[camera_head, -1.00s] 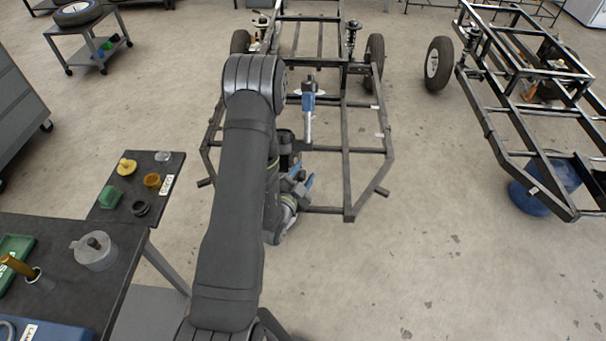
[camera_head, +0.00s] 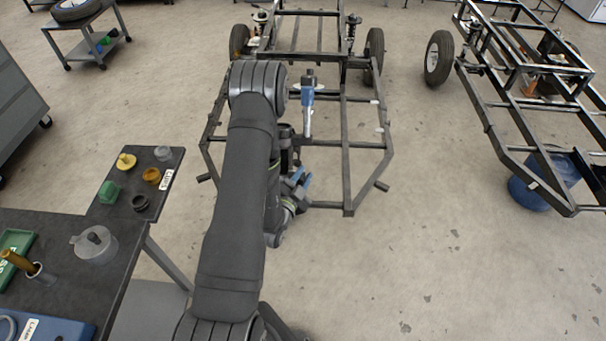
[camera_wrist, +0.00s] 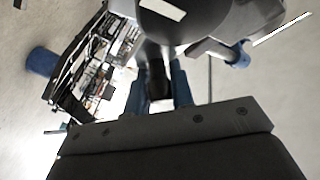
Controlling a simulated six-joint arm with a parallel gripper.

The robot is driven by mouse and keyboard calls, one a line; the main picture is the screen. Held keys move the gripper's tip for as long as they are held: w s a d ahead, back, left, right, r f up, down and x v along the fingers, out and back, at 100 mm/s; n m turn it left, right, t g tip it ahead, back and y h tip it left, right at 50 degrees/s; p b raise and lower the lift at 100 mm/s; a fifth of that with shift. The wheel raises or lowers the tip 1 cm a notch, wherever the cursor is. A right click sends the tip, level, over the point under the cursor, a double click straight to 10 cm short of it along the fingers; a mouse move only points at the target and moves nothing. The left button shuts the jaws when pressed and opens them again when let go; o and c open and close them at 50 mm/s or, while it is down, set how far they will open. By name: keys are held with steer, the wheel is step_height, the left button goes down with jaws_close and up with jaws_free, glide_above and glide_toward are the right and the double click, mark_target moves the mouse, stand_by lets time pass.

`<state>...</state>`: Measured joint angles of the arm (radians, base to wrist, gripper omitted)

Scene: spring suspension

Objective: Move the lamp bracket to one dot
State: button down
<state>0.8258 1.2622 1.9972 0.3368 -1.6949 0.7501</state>
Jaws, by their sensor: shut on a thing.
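My gripper (camera_head: 298,184) has blue fingers and is near the front left of the middle chassis frame (camera_head: 347,180), partly hidden by my arm. In the wrist view the fingers (camera_wrist: 157,88) are shut on a dark narrow piece (camera_wrist: 157,76). It runs up to a dark rounded body (camera_wrist: 190,22) with a white patch, cut off by the top edge. This looks like the lamp bracket, but its full shape is hidden. The head view does not show it clearly. I can make out no dot markings.
A blue and silver upright piece (camera_head: 308,98) stands at the middle frame. A second chassis (camera_head: 510,110) is at the right, with a blue drum (camera_head: 528,190) under it. A dark table (camera_head: 75,285) with small parts stands at the left. The floor at front right is clear.

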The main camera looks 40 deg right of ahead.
steer(key=c, duration=1.3)
jaws_free()
steer(key=shift+w+a+f, duration=0.1)
steer(key=shift+a+f, duration=0.15)
steer(key=shift+f, duration=0.1)
steer(key=shift+c, duration=0.2)
steer(key=shift+o, duration=0.2)
steer(key=shift+r, duration=0.1)
steer(key=v, duration=1.2)
steer(key=shift+d+r, duration=0.1)
steer(key=shift+d, duration=0.05)
steer(key=x, duration=0.8)
steer(key=r+x, duration=0.1)
steer(key=x, duration=0.3)
steer(key=shift+w+d, duration=0.1)
steer(key=shift+d, duration=0.1)
steer(key=shift+w+d+r, duration=0.1)
steer(key=shift+w+r, duration=0.05)
steer(key=shift+r, duration=0.3)
